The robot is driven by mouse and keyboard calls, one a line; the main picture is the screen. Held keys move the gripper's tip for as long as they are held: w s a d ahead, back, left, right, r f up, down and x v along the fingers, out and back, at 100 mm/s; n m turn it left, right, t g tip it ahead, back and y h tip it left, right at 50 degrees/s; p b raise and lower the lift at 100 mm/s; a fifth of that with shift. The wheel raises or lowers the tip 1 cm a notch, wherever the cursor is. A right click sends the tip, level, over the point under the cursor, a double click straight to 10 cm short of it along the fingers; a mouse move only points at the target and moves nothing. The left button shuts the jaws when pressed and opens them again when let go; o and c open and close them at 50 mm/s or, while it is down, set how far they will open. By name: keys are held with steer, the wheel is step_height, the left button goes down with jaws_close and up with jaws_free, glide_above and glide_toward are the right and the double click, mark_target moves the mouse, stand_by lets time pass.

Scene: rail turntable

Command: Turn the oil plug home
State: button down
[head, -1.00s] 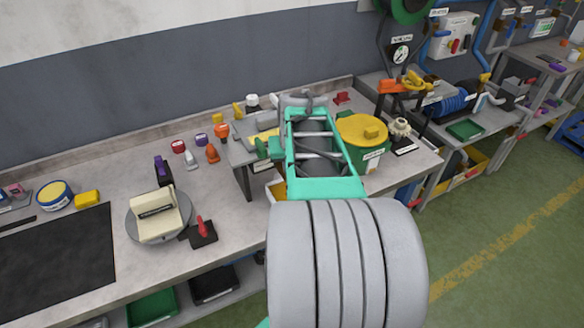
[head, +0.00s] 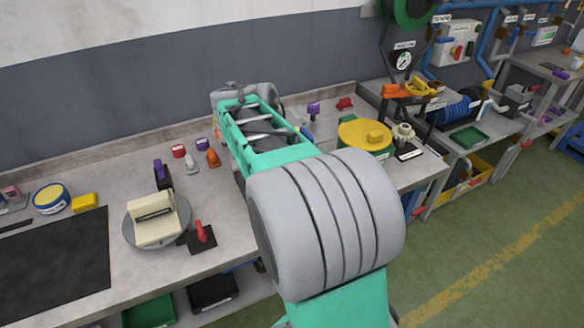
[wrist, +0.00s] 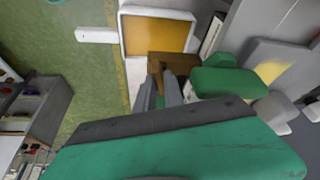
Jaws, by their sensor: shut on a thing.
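In the wrist view my gripper (wrist: 161,82) has its two grey fingers close together at a brown block (wrist: 175,64), shut on it. The block looks like the oil plug, but its far side and any thread or seat are hidden. A rounded green part (wrist: 226,81) lies just right of the block. In the head view my arm covers the gripper, the block and most of the work stand around them.
A yellow tray with a white rim (wrist: 123,30) lies beyond the block. On the bench, a cream box sits on a round grey turntable (head: 131,226), beside a red-handled lever (head: 201,232).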

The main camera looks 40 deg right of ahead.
steer(key=shift+w+m+g, duration=0.1)
steer(key=shift+m+g, duration=0.6)
steer(key=shift+m, duration=1)
steer(key=c, duration=1.4)
jaws_free()
steer(key=shift+c, duration=0.2)
steer(key=p+v, duration=0.1)
steer(key=v, duration=0.6)
steer(key=shift+r+p, duration=0.4)
